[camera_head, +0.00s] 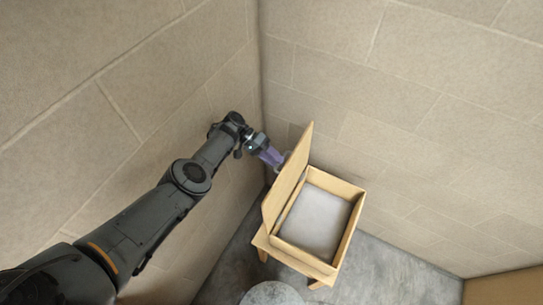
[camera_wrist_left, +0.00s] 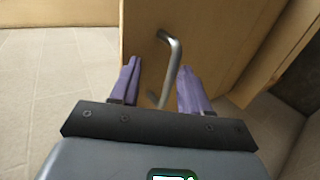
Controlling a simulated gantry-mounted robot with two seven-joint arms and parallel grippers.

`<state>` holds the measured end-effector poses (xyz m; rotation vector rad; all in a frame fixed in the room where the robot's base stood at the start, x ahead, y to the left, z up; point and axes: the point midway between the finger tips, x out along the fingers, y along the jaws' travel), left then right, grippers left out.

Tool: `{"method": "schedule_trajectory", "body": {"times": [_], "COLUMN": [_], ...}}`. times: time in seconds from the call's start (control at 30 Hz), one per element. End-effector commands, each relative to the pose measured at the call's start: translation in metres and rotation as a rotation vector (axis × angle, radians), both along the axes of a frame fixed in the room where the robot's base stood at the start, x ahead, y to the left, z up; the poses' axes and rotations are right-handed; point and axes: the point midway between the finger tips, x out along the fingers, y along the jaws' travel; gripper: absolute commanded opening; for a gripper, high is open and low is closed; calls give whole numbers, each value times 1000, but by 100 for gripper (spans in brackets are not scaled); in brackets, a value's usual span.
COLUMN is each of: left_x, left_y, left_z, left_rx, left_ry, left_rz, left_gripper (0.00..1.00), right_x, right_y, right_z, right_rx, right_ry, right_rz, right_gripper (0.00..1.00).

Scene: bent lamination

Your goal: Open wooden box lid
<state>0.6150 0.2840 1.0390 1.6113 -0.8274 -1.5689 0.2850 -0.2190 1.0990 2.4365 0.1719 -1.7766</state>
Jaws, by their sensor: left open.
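The wooden box (camera_head: 348,240) is pale and rectangular, with a grey inside that shows from above. Its lid (camera_head: 288,180) stands raised, roughly upright along the box's left side. My left gripper (camera_head: 279,160) is at the lid's outer face, near its far upper end. In the left wrist view, a bent metal handle (camera_wrist_left: 174,58) on the lid (camera_wrist_left: 210,30) lies between the two purple fingers of the open left gripper (camera_wrist_left: 158,75). The fingers stand apart from each other, and contact with the handle cannot be told. My right gripper is not in view.
The box rests on a low wooden stand (camera_head: 262,255) in a corner between two tan block walls (camera_head: 420,110). A round grey top (camera_head: 272,294) shows at the bottom edge. Grey floor (camera_head: 385,275) is clear to the right.

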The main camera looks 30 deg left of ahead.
Motion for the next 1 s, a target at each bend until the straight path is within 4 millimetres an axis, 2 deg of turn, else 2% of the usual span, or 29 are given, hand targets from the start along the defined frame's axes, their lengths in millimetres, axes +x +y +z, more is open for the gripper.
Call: {"method": "schedule_trajectory", "body": {"times": [0.03,0.5,0.7,1.0], "left_x": [1,-6,-8,-9], "left_y": [-7,-72,-93,-107], "left_z": [17,53,63,68], "left_rx": [-1,-1,0,0], "left_ry": [-4,-3,-3,-3], "left_rz": [-1,-2,-1,1], "left_gripper": [38,38,38,38], "right_x": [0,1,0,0], "right_y": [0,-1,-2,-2], "right_z": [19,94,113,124], "right_rx": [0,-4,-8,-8], "right_ry": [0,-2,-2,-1], "right_rz": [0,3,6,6], "right_gripper": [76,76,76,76]}}
